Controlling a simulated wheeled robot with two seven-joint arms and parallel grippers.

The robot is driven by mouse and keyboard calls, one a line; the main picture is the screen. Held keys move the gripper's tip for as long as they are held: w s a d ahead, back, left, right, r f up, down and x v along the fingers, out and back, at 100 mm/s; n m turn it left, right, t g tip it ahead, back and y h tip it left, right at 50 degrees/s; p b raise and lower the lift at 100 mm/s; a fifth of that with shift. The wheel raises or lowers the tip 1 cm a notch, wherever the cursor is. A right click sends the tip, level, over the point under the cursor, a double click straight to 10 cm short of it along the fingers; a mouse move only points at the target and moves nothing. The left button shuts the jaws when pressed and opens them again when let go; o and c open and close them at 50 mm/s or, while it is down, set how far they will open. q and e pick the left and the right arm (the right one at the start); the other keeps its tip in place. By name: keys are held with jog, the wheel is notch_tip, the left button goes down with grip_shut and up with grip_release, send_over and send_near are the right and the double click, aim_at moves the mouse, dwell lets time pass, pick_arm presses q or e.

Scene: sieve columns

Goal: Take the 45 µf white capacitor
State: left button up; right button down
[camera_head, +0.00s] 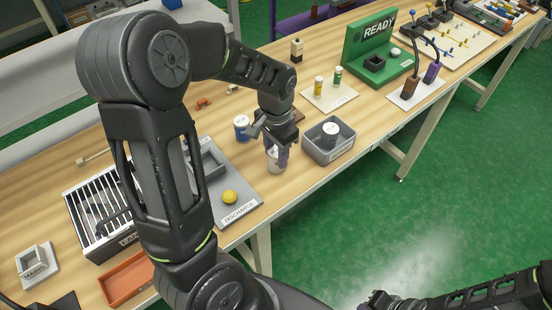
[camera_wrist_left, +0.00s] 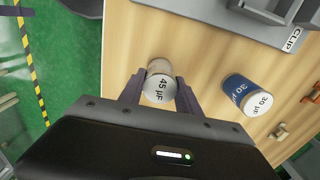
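The white capacitor stands upright on the wooden table under my left gripper (camera_head: 280,150), partly hidden by a finger in the head view (camera_head: 274,165). In the left wrist view its end reads 45 µF (camera_wrist_left: 160,82). The fingers of my left gripper (camera_wrist_left: 161,88) lie along both its sides with no clear gap, so the gripper looks shut on it. A blue 30 µF capacitor (camera_wrist_left: 246,94) is beside it; in the head view it stands just behind and left (camera_head: 241,128). My right gripper (camera_head: 392,302) is at the bottom edge, its fingers unclear.
A grey discharge plate (camera_head: 245,205) with a yellow knob (camera_head: 230,197) is on the left. The green READY stand (camera_head: 372,45) is farther back. The table's front edge is near.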

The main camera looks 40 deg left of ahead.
aim_at(276, 151)
pick_arm(q)
grip_shut()
dwell(0.3)
notch_tip(276, 151, up, 10)
dwell(0.5)
dwell(0.4)
